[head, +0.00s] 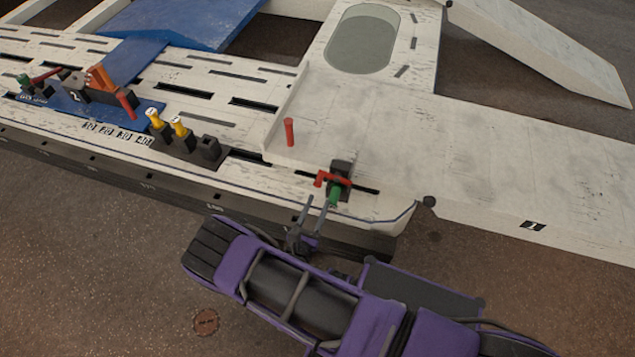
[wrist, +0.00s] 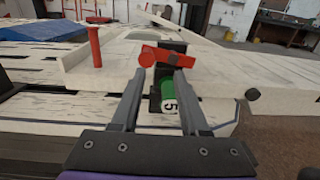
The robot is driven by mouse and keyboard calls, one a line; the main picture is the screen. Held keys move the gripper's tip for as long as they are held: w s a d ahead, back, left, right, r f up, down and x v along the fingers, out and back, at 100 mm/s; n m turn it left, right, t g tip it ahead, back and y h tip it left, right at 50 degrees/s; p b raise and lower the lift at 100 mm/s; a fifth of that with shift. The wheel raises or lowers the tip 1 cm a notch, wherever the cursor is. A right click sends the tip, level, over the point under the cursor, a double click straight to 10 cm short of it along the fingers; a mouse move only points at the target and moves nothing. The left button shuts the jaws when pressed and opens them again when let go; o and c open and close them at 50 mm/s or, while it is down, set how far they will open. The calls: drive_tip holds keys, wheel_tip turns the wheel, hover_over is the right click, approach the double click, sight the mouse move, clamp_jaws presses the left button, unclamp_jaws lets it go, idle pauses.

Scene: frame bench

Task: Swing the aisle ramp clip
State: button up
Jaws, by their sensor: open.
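The red clip (head: 333,180) sits across a black upright block (head: 342,168) at the near edge of the white bench, by the ramp. A green cylinder (head: 335,196) is below the clip on its near side. In the wrist view the clip (wrist: 165,55) is tilted, and the green cylinder (wrist: 168,102) carries a 5. My gripper (head: 318,203) is open, just in front of the clip. In the wrist view its fingertips (wrist: 161,76) are just below the clip's two sides, with the green cylinder between the fingers. I cannot tell whether they touch.
A red peg (head: 289,132) stands left of the clip. Black blocks with yellow pegs (head: 178,127) stand further left, near a blue plate (head: 90,110) with red and orange parts. A white ramp panel (head: 500,180), marked 1, extends right.

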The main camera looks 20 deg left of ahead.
drive_tip(key=s+d, duration=0.1)
drive_tip(key=s, duration=1.1)
drive_tip(key=shift+s+d, duration=0.35)
drive_tip(key=shift+d, duration=0.05)
idle(0.4)
drive_tip(key=shift+b, duration=0.3)
idle(0.4)
